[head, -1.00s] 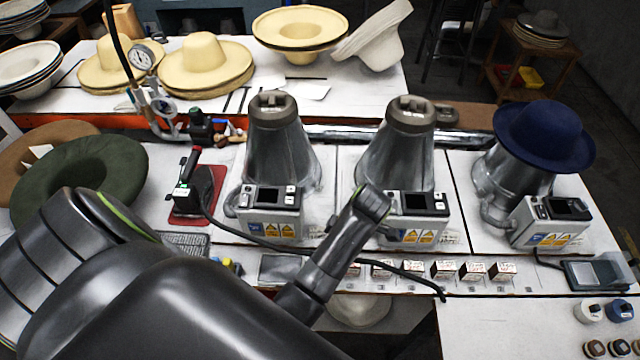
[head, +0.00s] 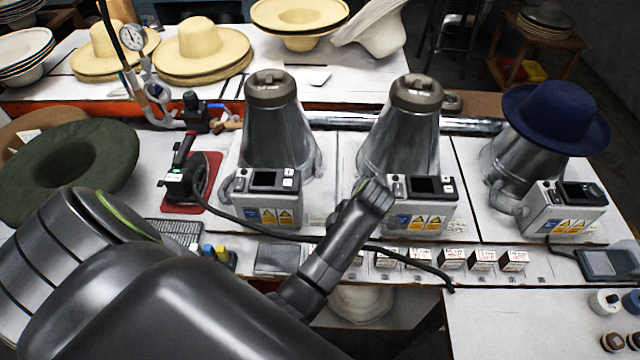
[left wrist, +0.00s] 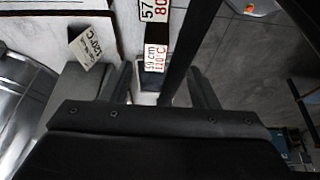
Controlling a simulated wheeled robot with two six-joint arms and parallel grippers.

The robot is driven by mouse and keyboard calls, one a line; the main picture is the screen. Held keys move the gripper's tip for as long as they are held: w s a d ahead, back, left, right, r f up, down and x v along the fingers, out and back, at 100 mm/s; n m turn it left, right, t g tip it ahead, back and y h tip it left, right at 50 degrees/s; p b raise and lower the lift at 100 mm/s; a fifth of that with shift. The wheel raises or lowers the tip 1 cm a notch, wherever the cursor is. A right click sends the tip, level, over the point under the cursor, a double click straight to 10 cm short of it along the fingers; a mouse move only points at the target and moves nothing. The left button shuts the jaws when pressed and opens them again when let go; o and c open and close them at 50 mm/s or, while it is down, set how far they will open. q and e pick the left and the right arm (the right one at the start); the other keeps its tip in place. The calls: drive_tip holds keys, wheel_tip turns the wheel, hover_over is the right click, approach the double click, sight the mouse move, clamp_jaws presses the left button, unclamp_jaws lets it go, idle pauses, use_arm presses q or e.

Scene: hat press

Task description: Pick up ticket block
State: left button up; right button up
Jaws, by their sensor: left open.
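Ticket blocks stand in a row along the front edge of the white press table in the head view, small white cubes with printed labels, such as one ticket block (head: 452,259) right of my arm. In the left wrist view a ticket block (left wrist: 155,59) marked 59 cm 120°C lies between the fingers of my left gripper (left wrist: 158,76). The fingers are open, one on each side of it, with no clear contact. Another label (left wrist: 156,10) with red and black figures is beyond it. In the head view my left arm hides its fingertips. My right gripper is not in view.
A black cable (head: 410,262) runs across the block row and also passes close to the fingers in the left wrist view (left wrist: 180,45). Press control boxes (head: 422,204) stand behind the row.

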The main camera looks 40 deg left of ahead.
use_arm(q)
drive_tip(key=b+x, duration=0.2)
drive_tip(key=x, duration=0.2)
drive_tip(key=shift+d, duration=0.1)
drive_tip(key=shift+a+f, duration=0.25)
drive_tip(key=x, duration=0.2)
drive_tip(key=p+x, duration=0.1)
drive_tip(key=x, duration=0.1)
drive_tip(key=shift+a+p, duration=0.3)
drive_tip(key=shift+f, duration=0.3)
drive_tip(key=c, duration=0.3)
drive_tip(key=shift+w, duration=0.1)
drive_tip(key=c, duration=0.8)
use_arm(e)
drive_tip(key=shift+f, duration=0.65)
